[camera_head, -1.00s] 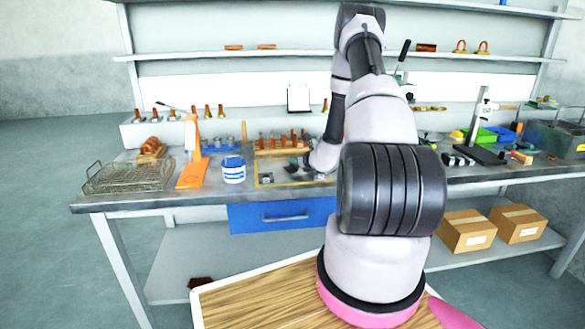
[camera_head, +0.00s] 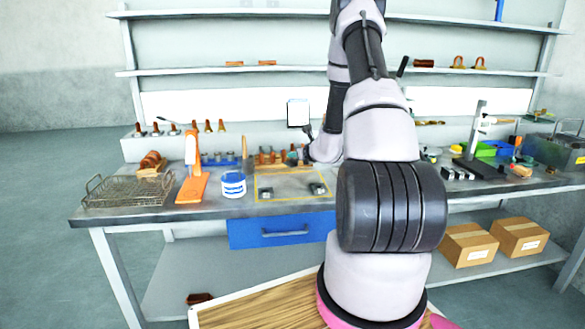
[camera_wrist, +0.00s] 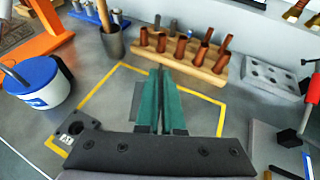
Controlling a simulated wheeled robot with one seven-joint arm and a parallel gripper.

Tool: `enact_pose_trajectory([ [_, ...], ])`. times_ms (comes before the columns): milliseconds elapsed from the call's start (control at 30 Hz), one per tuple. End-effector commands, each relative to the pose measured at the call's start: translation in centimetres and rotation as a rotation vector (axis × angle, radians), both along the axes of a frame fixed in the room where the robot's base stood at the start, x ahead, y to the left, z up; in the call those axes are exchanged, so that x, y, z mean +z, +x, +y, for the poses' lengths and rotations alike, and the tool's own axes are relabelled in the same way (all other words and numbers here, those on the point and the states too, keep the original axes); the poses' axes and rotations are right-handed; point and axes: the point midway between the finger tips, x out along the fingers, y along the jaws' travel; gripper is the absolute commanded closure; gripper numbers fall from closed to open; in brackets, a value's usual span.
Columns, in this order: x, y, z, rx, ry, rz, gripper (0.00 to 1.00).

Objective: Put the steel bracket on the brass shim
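My gripper (camera_wrist: 161,72) has two green fingers lying close together, with a narrow dark gap between them. I see nothing clearly held, and I cannot tell if they are fully shut. In the head view my gripper (camera_head: 300,150) is above the back of the yellow-outlined area. A dark metal block with a round hole (camera_wrist: 78,130) lies at that area's left corner; it also shows in the head view (camera_head: 266,195). A second small grey metal piece (camera_head: 318,188) lies at the area's right side. I cannot tell which is the steel bracket, and I cannot make out the brass shim.
A white-and-blue tub (camera_head: 233,185) and an orange stand (camera_head: 192,185) are left of the area. A wooden rack of copper pieces (camera_wrist: 185,55) and a grey cup (camera_wrist: 112,42) stand behind. A wire basket (camera_head: 128,190) is far left.

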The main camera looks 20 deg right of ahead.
Motion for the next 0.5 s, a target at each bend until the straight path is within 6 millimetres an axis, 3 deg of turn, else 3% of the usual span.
enact_pose_trajectory([
  [167,3.3,-0.4,2.3,0.029,-0.001,-0.004,1.00],
  [500,10.3,-4.7,12.5,0.157,0.001,-0.004,1.00],
])
